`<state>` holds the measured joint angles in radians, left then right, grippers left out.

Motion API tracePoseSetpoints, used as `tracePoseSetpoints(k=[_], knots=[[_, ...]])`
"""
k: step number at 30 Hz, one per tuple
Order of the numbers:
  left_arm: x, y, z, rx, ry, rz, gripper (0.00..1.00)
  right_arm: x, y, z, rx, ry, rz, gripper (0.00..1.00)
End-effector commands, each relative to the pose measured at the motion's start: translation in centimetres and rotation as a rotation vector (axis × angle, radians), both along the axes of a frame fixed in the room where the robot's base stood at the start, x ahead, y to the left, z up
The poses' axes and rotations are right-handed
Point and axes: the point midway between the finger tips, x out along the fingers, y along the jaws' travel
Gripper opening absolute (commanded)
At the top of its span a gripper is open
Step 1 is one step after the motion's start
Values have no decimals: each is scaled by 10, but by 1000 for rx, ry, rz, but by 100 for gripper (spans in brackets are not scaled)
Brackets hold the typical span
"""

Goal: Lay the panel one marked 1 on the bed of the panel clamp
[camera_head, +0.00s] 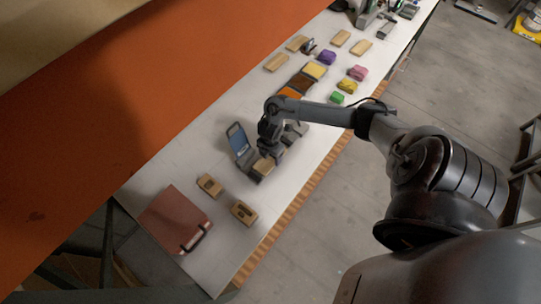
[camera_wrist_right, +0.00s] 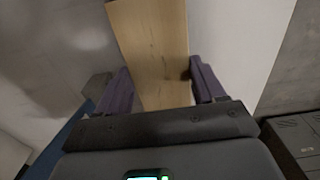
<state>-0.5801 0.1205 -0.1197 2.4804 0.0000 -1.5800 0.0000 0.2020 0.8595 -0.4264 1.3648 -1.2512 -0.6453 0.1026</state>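A plain light-wood panel (camera_wrist_right: 155,50) lies between the two fingers of my right gripper (camera_wrist_right: 162,88) in the right wrist view, with both fingers at its edges. No mark 1 is readable on it. In the head view my right gripper (camera_head: 271,150) is low over the white table, with a wooden piece (camera_head: 263,166) at its tip. A grey device with a blue face (camera_head: 238,139) stands just left of the gripper. I cannot tell for sure which thing is the panel clamp; its bed is not clearly seen. My left gripper is not in view.
Wooden panels (camera_head: 276,62) lie farther along the white table (camera_head: 190,150), near a tray with coloured sections (camera_head: 300,84) and purple, pink, yellow and green pieces (camera_head: 347,86). Wooden blocks with dark openings (camera_head: 243,212) and a red-brown flat case (camera_head: 172,218) are at the near end.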

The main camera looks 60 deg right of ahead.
Motion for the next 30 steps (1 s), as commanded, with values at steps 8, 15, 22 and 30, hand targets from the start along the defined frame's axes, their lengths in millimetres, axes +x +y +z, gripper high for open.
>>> tracePoseSetpoints(k=[8, 15, 22, 30], knots=[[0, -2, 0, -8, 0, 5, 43, 0, 0, 0, 0, 0, 0, 94], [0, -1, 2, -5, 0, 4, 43, 0, 0, 4, 0, 0, 0, 94], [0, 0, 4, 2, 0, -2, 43, 1, -1, 28, -3, -4, 2, 94], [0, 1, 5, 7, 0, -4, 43, 1, -1, 78, -3, -4, 2, 94]])
